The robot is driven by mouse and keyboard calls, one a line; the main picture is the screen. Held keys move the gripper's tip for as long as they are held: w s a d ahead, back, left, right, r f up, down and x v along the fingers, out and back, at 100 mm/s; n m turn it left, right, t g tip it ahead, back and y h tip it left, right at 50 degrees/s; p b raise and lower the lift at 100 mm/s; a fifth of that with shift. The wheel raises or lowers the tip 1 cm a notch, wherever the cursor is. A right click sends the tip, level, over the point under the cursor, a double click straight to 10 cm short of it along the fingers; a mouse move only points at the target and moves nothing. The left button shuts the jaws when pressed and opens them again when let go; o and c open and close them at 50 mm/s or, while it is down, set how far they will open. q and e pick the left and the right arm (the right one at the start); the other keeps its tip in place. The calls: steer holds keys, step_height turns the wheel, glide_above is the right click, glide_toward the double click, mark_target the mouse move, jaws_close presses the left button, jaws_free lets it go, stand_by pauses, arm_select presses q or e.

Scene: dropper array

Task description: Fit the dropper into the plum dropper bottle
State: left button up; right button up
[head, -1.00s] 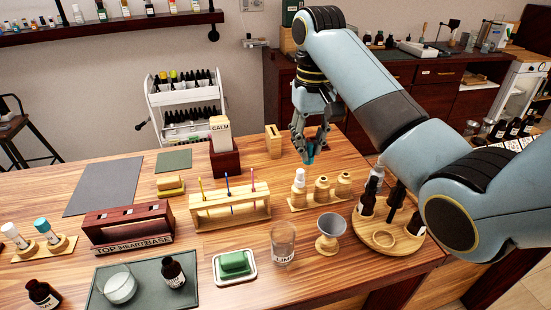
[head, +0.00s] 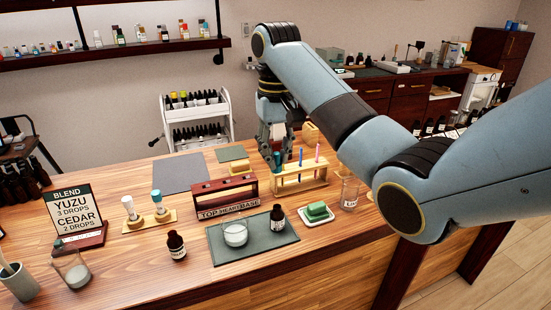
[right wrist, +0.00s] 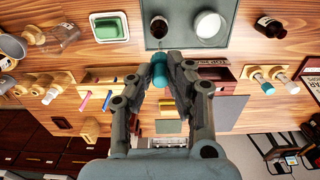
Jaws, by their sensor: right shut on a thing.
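My right gripper (head: 278,158) is shut on the dropper, whose teal bulb (right wrist: 159,72) shows between the fingers in the right wrist view. The dropper's lower end is hidden. A dark bottle (head: 277,217) with a white label stands upright on the green-grey mat, beside a white-filled glass; it also shows in the right wrist view (right wrist: 159,28). A similar dark bottle (head: 176,245) stands on the wood left of the mat. The labels are too small to read, so I cannot tell which is plum. The gripper is above the table, behind the bottles and apart from them. My left gripper is out of view.
A soap dish (head: 317,213) sits right of the mat (head: 222,249). White and teal droppers (head: 158,201) stand at left.

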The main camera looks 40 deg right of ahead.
steer(key=shift+w+d+r, duration=0.1)
steer(key=shift+d, duration=0.25)
steer(key=shift+a+f, duration=0.2)
steer(key=shift+f, duration=1.8)
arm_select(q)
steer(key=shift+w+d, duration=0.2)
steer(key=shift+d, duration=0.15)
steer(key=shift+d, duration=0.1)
arm_select(e)
steer(key=shift+d, duration=0.1)
steer(key=shift+f, duration=0.1)
